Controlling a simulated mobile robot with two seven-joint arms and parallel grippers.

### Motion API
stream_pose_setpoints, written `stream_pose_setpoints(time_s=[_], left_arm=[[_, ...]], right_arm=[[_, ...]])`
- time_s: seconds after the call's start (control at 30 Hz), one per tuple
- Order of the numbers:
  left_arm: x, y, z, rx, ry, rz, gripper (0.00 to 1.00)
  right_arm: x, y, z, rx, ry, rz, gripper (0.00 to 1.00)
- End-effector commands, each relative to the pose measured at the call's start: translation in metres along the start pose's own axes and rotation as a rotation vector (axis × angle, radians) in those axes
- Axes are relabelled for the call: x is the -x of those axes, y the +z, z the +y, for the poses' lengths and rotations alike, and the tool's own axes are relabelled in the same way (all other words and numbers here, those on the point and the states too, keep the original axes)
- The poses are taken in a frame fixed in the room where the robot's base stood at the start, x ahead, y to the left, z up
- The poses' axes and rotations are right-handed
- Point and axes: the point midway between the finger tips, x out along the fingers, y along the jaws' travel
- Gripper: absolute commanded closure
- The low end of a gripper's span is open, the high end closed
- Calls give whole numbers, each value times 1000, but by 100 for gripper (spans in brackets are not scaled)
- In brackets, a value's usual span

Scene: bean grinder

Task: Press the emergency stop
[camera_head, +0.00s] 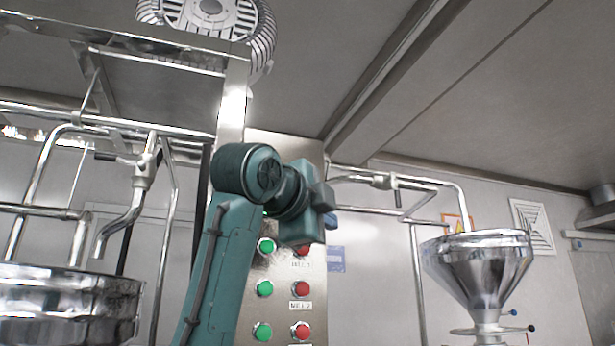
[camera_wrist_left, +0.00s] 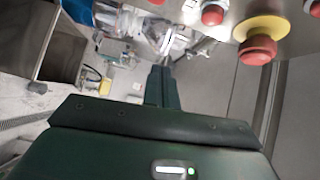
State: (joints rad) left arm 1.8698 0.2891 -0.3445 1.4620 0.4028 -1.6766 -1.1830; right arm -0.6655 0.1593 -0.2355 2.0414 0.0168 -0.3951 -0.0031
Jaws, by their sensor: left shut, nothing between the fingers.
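The emergency stop (camera_wrist_left: 258,49) is a red mushroom button on a round yellow base, at the upper right of the left wrist view. I cannot make it out in the head view, where my left arm covers the upper part of the button panel (camera_head: 284,148). My left gripper (camera_head: 326,196) is in front of that panel. In the left wrist view its fingers (camera_wrist_left: 163,84) are shut and empty, to the left of and below the stop in the picture, with no contact visible. My right gripper is not in view.
Green buttons (camera_head: 264,288) and red buttons (camera_head: 300,289) line the panel below my gripper. A red button (camera_wrist_left: 213,15) also shows near the stop in the left wrist view. A steel funnel (camera_head: 479,262) stands right, a steel vessel (camera_head: 68,305) left, with pipes around.

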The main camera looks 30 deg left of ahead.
Motion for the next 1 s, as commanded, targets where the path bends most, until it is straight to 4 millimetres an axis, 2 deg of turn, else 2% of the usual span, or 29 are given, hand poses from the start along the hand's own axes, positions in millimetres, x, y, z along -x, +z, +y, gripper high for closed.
stream_pose_setpoints(time_s=[0.03,0.2,0.3,0.4,0.6,0.87,1.0], left_arm=[[21,1,-19,-21,-23,-6,100],[79,4,-61,-90,-62,-22,100],[105,5,-76,-119,-79,-31,100],[123,6,-85,-139,-88,-36,100],[135,7,-90,-153,-92,-39,100],[134,7,-91,-152,-93,-39,100],[128,7,-92,-152,-93,-39,100]], right_arm=[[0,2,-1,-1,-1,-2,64],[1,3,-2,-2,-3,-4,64],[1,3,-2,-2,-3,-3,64],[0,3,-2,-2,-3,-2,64],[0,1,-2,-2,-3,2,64],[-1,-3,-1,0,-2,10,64],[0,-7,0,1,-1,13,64]])
